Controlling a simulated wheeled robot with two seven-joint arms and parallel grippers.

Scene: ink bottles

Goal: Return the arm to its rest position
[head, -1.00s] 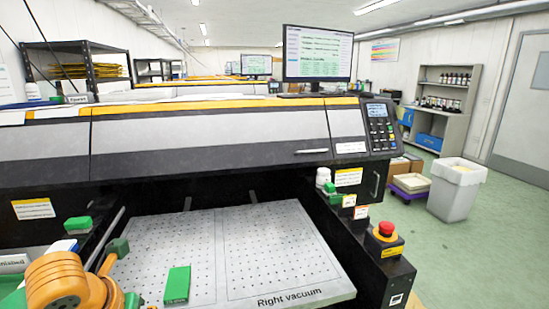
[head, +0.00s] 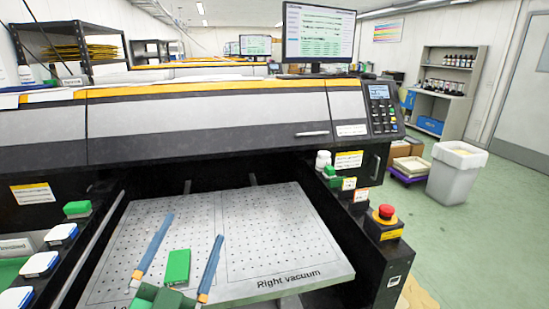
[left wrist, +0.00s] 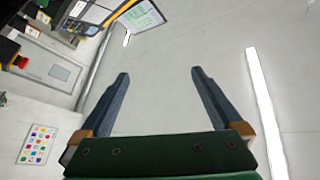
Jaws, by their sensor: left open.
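My left gripper (head: 194,226) is in the lower left of the head view, in front of the perforated plate marked "Right vacuum" (head: 292,240). Its two blue-grey fingers are spread wide, with nothing held between them. They also show empty in the left wrist view (left wrist: 160,74), against a pale ceiling with a light strip. My right gripper is not in view.
The wide printer cover (head: 220,125) spans the back. A red stop button (head: 385,213) stands to the right of the plate, and a white bottle (head: 322,160) behind it. White-and-blue pieces (head: 62,234) sit at left. A bin (head: 457,172) stands on the open floor at right.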

